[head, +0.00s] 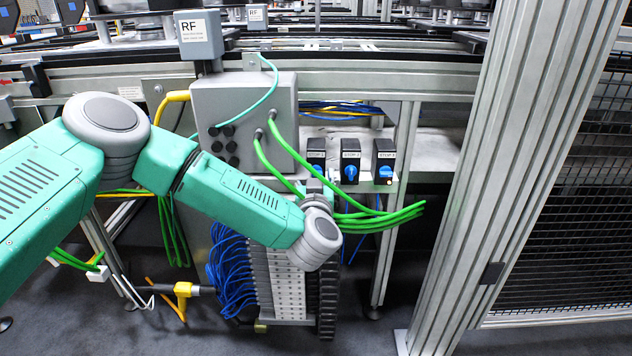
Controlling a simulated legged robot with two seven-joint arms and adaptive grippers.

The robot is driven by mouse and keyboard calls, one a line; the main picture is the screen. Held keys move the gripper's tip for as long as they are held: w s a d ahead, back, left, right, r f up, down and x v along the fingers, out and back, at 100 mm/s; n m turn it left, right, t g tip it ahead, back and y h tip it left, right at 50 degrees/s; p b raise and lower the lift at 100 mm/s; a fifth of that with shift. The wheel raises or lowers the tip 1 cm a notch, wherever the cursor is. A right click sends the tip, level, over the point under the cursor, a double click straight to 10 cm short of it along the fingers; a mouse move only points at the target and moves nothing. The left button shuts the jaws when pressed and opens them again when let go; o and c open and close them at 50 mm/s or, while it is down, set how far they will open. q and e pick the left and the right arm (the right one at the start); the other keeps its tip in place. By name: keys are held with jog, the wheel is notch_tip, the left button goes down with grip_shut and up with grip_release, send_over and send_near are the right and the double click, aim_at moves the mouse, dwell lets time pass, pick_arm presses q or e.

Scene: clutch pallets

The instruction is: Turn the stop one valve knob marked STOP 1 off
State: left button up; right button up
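The middle knob (350,172) and the right knob (385,172) are in plain view. My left arm reaches in from the left, and my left gripper (316,187) is just below and in front of the leftmost knob. Its fingers are small and partly hidden by the wrist, so contact and opening are unclear. My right gripper is out of view.
Green hoses (380,216) run behind and right of my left wrist. A grey box (243,115) with cables stands above the arm. A thick aluminium post (515,170) rises on the right, beside a black mesh fence (580,220). Blue cable coils (230,270) hang below.

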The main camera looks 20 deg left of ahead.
pick_arm(q)
jog(key=shift+w, duration=0.15)
grip_shut()
